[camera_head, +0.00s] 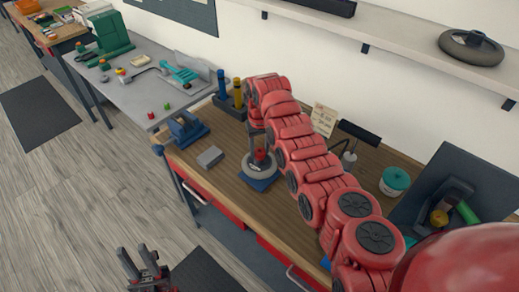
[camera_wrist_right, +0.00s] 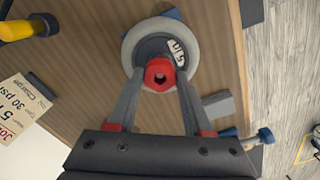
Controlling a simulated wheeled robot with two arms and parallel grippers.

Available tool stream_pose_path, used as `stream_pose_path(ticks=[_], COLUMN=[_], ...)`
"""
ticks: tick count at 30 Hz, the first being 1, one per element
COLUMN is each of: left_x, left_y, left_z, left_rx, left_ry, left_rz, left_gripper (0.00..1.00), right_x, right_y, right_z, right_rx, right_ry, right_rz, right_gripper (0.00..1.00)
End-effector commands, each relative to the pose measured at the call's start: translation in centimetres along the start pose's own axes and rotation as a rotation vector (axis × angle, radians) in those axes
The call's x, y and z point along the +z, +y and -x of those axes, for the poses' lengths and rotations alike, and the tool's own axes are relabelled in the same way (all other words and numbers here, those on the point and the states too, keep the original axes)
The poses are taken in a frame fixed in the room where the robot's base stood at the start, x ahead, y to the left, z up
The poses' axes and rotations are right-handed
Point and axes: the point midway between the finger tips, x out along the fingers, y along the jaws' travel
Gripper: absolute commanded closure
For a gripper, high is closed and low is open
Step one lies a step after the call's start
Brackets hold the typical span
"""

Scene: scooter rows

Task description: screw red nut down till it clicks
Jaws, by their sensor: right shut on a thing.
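The red nut (camera_wrist_right: 160,73) sits at the centre of a small wheel (camera_wrist_right: 132,53) with a pale tyre, a grey hub and a "5 in" label. My right gripper (camera_wrist_right: 161,80) is shut on the nut, one finger on each side of it. In the head view the wheel (camera_head: 247,172) lies flat on a blue base (camera_head: 259,185) on the wooden workbench, with my right gripper (camera_head: 259,151) directly above it. The nut is small and mostly hidden there. My left gripper (camera_head: 141,262) is open and empty, low at the left, away from the bench.
A grey block (camera_head: 210,157) and a blue vise (camera_head: 187,128) lie left of the wheel. Blue and yellow tools (camera_head: 238,92) stand behind it. A teal-lidded tub (camera_head: 395,180) and a dark panel (camera_head: 455,170) are at the right. A tag (camera_head: 324,119) stands at the back.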

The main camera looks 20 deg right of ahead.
Motion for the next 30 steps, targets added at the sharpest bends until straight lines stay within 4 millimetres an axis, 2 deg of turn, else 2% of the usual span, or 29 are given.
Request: stream_pose_path(ticks=[30], left_x=[0.9], left_y=[0.3], left_z=[5.3], left_rx=[0.0], left_ry=[0.0], left_rz=[0.0], left_gripper=[0.68], right_x=[-0.1], right_y=[-0.1], right_z=[-0.2], right_rx=[-0.003], right_ry=[0.004], right_rz=[-1.051], right_gripper=[1.0])
